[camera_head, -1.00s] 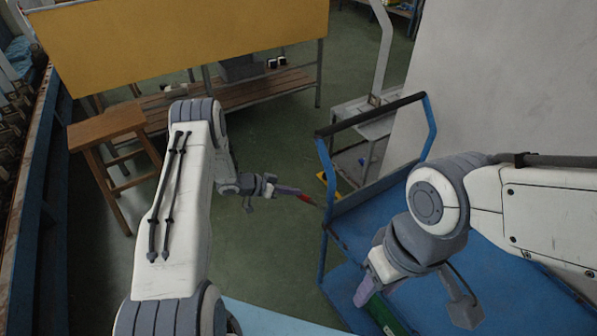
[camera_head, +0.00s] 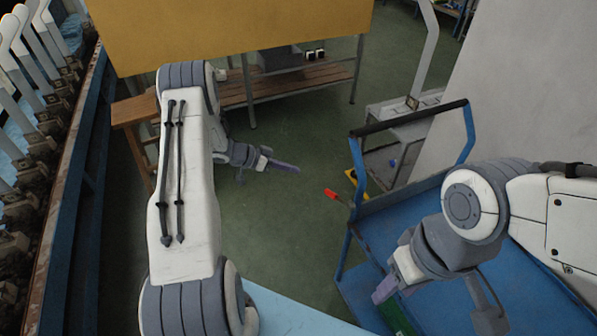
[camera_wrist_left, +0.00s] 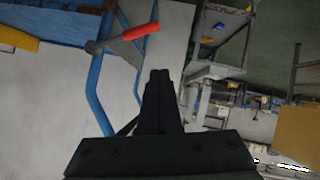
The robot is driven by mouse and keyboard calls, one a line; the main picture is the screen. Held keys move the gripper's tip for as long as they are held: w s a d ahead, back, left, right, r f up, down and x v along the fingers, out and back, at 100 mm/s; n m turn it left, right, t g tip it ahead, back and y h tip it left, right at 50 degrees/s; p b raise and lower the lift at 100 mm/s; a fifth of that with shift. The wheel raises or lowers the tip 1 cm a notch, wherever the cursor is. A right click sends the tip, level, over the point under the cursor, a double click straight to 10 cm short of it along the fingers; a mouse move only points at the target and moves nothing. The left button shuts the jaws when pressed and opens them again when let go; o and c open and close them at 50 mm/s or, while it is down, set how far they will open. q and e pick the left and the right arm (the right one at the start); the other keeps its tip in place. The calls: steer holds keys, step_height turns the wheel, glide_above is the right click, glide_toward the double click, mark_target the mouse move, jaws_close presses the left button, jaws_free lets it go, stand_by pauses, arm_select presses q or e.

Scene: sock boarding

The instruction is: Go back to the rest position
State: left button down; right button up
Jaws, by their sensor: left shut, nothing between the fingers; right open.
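My left gripper (camera_head: 283,167) is held out over the green floor, left of the blue cart. Its fingers are shut with nothing between them, and they also show in the left wrist view (camera_wrist_left: 160,78). My right gripper (camera_head: 384,292) hangs low over the blue cart, tilted downward. A green object (camera_head: 397,318) is close below it, partly cut off by the frame. I cannot tell whether the gripper touches it.
The blue cart (camera_head: 408,206) has a dark handle bar (camera_head: 408,117); a red-tipped lever (camera_head: 331,194) stands by its near left post. A wooden stool (camera_head: 135,112) and a bench (camera_head: 285,83) are behind. A rack of white boards (camera_head: 22,60) lines the left. Green floor lies open between.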

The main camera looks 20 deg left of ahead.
stand_by(0.5)
arm_select(q)
steer(key=w+r+n+t+y, duration=0.2)
steer(key=w+r+t+y, duration=0.1)
steer(key=w+r+y, duration=0.4)
steer(key=s+d+r+n+g+y, duration=0.1)
steer(key=s+r+n+y, duration=0.1)
steer(key=s+r, duration=0.4)
steer(key=s+d+r+n+g, duration=0.1)
steer(key=s+d+g, duration=0.3)
steer(key=s, duration=0.7)
steer(key=s+d+r+n+g, duration=0.15)
steer(key=s+d, duration=0.45)
steer(key=s, duration=0.6)
steer(key=s+d+r+m+g+p, duration=0.3)
steer(key=s+d+r+m, duration=0.4)
steer(key=s+d, duration=0.5)
step_height(320, 180, up, 3)
steer(key=shift+s+d+f+p, duration=0.1)
steer(key=shift+s+d+p, duration=0.2)
steer(key=shift+p, duration=0.45)
